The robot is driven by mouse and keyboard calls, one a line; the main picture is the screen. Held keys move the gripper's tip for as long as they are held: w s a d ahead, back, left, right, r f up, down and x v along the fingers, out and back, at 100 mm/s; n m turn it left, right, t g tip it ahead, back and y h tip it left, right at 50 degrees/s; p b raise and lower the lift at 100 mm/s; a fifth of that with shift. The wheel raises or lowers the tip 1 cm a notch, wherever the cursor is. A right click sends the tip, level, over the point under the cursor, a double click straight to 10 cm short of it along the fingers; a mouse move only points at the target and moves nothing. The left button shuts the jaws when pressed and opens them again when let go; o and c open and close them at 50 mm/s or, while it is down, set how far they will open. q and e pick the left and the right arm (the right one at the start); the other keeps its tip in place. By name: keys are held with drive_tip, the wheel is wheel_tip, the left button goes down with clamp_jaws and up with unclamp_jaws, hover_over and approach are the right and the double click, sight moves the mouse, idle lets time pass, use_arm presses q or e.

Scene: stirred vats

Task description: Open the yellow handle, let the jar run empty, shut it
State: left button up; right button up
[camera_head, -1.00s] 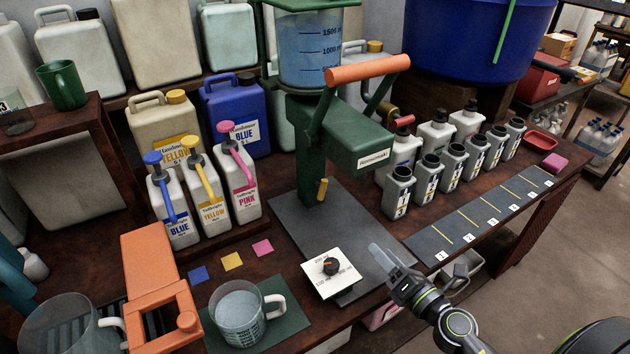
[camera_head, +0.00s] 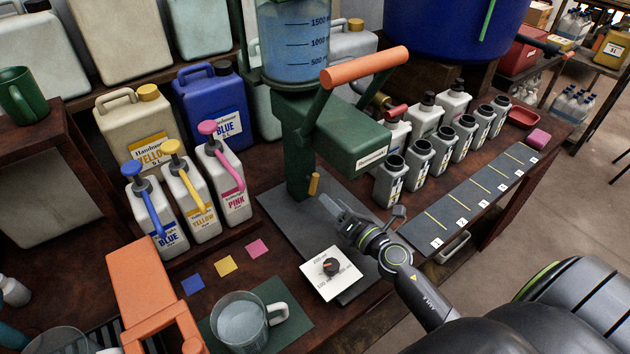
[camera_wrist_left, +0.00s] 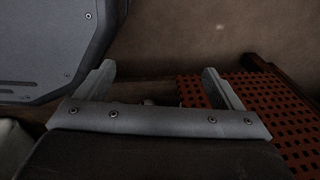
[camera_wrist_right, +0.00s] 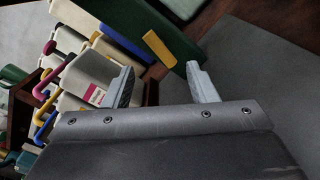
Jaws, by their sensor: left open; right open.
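The yellow handle (camera_head: 314,184) is a short peg low on the green dispenser (camera_head: 340,135). In the right wrist view the yellow handle (camera_wrist_right: 158,47) lies just beyond my fingertips. The clear graduated jar (camera_head: 295,45) sits on top of the dispenser and looks bluish inside; its exact level is hard to read. My right gripper (camera_head: 333,203) is open and empty, a little right of and below the yellow handle in the head view, apart from it. My left gripper (camera_wrist_left: 158,68) is open and empty in its wrist view and does not show in the head view.
An orange-gripped lever (camera_head: 364,68) rises over the dispenser. A white dial plate (camera_head: 330,273) lies in front of it. A glass mug (camera_head: 243,322) stands on a green mat. Pump bottles (camera_head: 190,205) stand left; several grey bottles (camera_head: 392,180) stand right.

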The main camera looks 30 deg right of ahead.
sight(316, 186)
drive_tip(key=w, duration=0.5)
drive_tip(key=w+a, duration=0.1)
drive_tip(key=w, duration=0.2)
drive_tip(key=shift+w+a, duration=0.1)
drive_tip(key=shift+w, duration=0.1)
drive_tip(key=shift+c, duration=0.4)
